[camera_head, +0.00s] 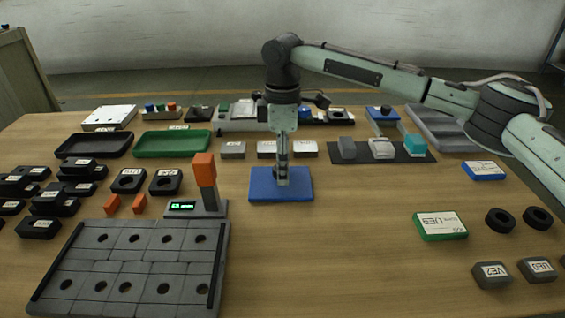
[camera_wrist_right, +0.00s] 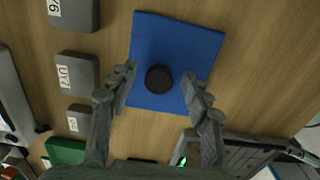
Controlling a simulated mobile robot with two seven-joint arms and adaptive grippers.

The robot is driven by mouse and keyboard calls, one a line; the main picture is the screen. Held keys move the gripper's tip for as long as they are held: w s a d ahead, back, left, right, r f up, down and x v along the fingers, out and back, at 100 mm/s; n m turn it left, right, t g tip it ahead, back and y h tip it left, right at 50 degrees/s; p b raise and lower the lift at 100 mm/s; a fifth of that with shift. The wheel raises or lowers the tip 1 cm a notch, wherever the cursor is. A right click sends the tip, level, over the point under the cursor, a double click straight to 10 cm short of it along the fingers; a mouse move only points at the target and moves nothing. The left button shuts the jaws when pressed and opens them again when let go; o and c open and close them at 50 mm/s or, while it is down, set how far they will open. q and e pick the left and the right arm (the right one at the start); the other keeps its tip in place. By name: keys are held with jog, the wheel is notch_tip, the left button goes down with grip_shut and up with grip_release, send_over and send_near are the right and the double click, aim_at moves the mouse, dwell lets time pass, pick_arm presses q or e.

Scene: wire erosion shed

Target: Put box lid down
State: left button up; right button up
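A flat blue rectangular piece (camera_head: 262,190), likely the box lid, appears to lie on the wooden table near the middle. In the right wrist view the blue piece (camera_wrist_right: 200,45) has a dark round knob (camera_wrist_right: 159,78) at its centre. My right gripper (camera_head: 282,182) points straight down over it. In the wrist view its fingers (camera_wrist_right: 160,88) are spread on either side of the knob, with gaps between, so it is open and holds nothing. No open box shows under the blue piece. My left gripper is not in view.
A grey fixture plate with round holes (camera_head: 127,262) and an orange-topped post (camera_head: 205,172) stand to the left. Grey blocks (camera_head: 232,150) line up behind. A green labelled box (camera_head: 440,226) lies to the right. The table in front of the blue piece is clear.

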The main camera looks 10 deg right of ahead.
jog(key=shift+r, duration=0.15)
notch_tip(320, 180, up, 12)
dwell(0.5)
